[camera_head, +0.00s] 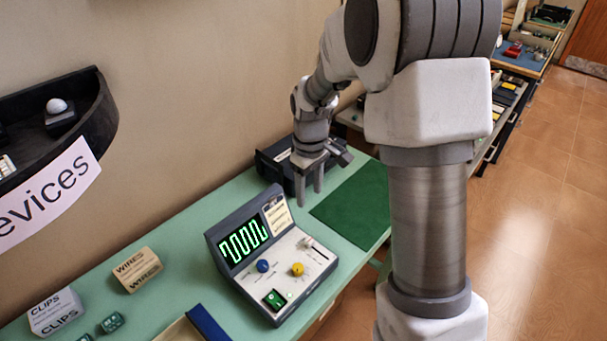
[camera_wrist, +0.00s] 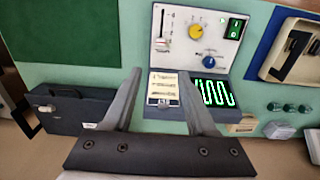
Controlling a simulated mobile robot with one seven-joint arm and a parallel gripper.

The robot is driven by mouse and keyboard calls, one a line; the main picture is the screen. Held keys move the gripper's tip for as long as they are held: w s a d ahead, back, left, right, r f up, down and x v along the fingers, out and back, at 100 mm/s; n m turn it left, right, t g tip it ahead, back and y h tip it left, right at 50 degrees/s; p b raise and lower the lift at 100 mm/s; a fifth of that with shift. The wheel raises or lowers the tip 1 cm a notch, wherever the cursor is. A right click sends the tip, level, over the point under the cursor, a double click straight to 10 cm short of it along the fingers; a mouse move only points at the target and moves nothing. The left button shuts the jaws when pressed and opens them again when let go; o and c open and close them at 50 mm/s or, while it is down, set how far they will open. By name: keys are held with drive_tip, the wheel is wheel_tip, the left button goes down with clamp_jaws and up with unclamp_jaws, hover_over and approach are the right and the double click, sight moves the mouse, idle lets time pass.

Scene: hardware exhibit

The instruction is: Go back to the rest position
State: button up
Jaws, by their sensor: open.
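My gripper (camera_head: 309,190) is open and empty, pointing down above the bench just behind an oscilloscope-like device (camera_head: 268,256). Its two spread fingers (camera_wrist: 156,98) also show in the wrist view, with the device beyond them. The device has a lit green waveform screen (camera_head: 243,240), a blue knob (camera_head: 263,266), a yellow knob (camera_head: 297,269), a slider (camera_head: 308,242) and a green switch (camera_head: 274,299). No contact between the fingers and the device can be made out.
A green mat (camera_head: 357,206) lies right of the device. A dark box (camera_head: 277,160) stands behind my gripper. WIRES (camera_head: 137,269) and CLIPS (camera_head: 56,312) boxes stand at left on the bench (camera_head: 187,240). A dark shelf (camera_head: 88,105) juts from the wall. Open floor (camera_head: 545,180) lies at right.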

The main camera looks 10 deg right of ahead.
drive_tip(key=s+r+m+t, duration=0.3)
drive_tip(key=s+r, duration=0.6)
drive_tip(key=r, duration=0.4)
drive_tip(key=s+d+r+m+t, duration=0.1)
drive_tip(key=s+r+m, duration=0.3)
drive_tip(key=s, duration=0.9)
drive_tip(key=shift+s+d+r+t, duration=0.2)
drive_tip(key=shift+s+r+t, duration=0.1)
drive_tip(key=shift+r+t, duration=0.4)
drive_tip(key=shift+f, duration=0.1)
drive_tip(key=shift+a, duration=0.25)
